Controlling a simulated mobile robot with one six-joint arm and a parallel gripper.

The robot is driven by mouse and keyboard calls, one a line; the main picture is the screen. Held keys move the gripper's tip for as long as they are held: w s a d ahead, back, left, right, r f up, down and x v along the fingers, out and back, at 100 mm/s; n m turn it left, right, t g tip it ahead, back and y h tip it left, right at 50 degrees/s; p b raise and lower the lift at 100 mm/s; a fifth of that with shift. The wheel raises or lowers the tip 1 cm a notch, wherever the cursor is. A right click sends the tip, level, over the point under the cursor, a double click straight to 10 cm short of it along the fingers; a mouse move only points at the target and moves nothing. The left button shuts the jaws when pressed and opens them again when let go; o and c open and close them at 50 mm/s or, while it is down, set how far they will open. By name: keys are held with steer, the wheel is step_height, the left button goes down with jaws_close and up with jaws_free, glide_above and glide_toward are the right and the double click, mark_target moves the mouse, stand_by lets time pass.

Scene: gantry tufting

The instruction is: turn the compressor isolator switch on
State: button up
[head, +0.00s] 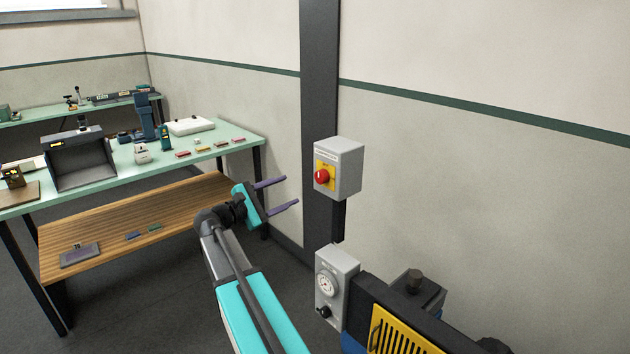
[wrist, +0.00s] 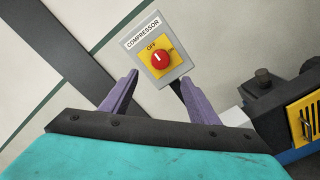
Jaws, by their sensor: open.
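The compressor isolator switch is a grey box (head: 345,168) with a yellow plate and a red rotary knob (head: 322,176), mounted on a dark post. In the wrist view the box (wrist: 183,71) carries a "COMPRESSOR" label, and its red knob (wrist: 160,59) has a white mark pointing towards "OFF". My gripper (head: 291,192) is open and empty, to the left of the box in the head view and apart from it. In the wrist view my gripper's two purple fingers (wrist: 161,88) are spread, with the knob beyond them, roughly between and above their tips.
Below the switch stands a grey gauge box (head: 340,290) beside machinery with a yellow grille (head: 398,335). A dark post (head: 320,90) runs up the wall. A green bench (head: 215,152) with several tools and a lower wooden shelf (head: 120,222) stand at left.

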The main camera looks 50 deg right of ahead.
mark_target(318, 178)
steer(key=d+p, duration=0.1)
steer(key=d, duration=0.3)
steer(key=d+p, duration=0.2)
steer(key=d, duration=0.3)
steer(key=s+d+p, duration=0.1)
steer(key=d, duration=0.3)
steer(key=shift+d, duration=0.2)
steer(key=shift+c, duration=0.3)
